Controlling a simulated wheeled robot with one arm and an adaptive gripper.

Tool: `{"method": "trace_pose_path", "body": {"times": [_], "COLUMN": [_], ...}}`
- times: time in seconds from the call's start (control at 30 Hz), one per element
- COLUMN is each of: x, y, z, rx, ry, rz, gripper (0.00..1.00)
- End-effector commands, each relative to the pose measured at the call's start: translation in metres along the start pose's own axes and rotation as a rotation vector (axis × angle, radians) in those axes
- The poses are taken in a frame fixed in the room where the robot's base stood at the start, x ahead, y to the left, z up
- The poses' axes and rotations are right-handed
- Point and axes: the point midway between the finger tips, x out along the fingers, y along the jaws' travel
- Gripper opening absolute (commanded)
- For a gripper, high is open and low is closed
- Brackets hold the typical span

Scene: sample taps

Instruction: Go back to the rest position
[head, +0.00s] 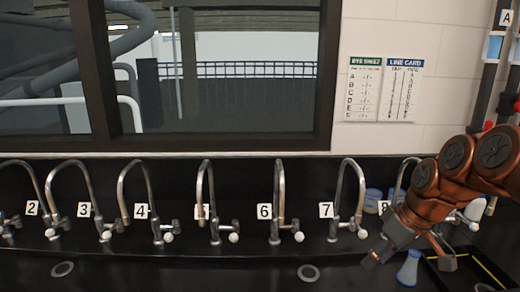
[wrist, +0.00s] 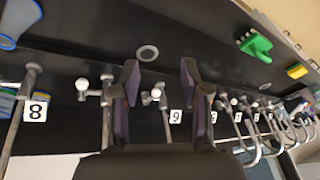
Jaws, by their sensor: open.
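My gripper (head: 405,252) is at the right of the head view, on my copper-coloured arm in front of the tap labelled 8. In the wrist view my gripper (wrist: 159,82) has its two dark, purple-padded fingers apart, with nothing held between them. A blue flask (head: 408,268) stands on the black counter just below my gripper in the head view. It also seems to show at the wrist view's top left corner (wrist: 18,22).
A row of curved metal taps (head: 279,195) with number labels runs along the counter's back. Blue-lidded jars (head: 373,200) stand near label 8. A yellow-lined black tray (head: 480,265) is at the right. A green item (wrist: 255,43) and a yellow block (wrist: 297,71) lie beyond the fingers.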

Motion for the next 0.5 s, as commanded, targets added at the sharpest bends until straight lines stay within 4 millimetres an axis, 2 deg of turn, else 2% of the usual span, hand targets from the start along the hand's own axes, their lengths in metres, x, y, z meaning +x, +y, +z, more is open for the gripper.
{"method": "trace_pose_path", "body": {"times": [0.03, 0.2, 0.33, 0.5], "x": [0.005, 0.024, 0.039, 0.053], "y": [-0.027, -0.096, -0.135, -0.168], "z": [0.006, 0.043, 0.086, 0.146], "rx": [0.003, 0.085, 0.179, 0.331], "ry": [-0.037, -0.165, -0.262, -0.364], "rz": [-0.002, 0.013, 0.047, 0.111], "gripper": [0.46, 0.46, 0.46, 0.46]}}
